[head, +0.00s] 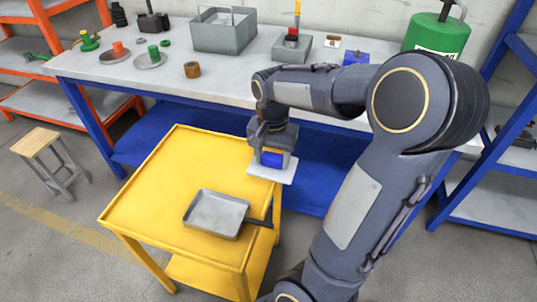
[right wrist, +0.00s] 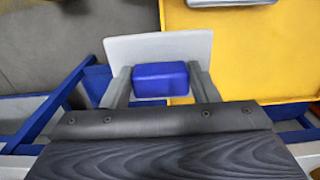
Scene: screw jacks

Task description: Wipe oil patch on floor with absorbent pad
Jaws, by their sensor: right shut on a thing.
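My right gripper (head: 272,158) is shut on the blue block-shaped grip of a flat white pad (head: 287,174). It holds the pad in the air beside the right edge of the yellow cart, in front of the workbench. In the right wrist view, the blue grip (right wrist: 160,80) sits between the two fingers and the white pad (right wrist: 150,46) extends beyond it. No oil patch shows on the visible floor (head: 60,250); part of the floor is hidden by the cart and my arm. My left gripper is not in view.
The yellow cart (head: 165,180) carries a grey pan (head: 216,213) with a dark handle. The workbench (head: 130,78) holds a grey bin (head: 223,34), a green canister (head: 437,36) and small parts. A wooden stool (head: 36,142) stands left. Shelving stands at both sides.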

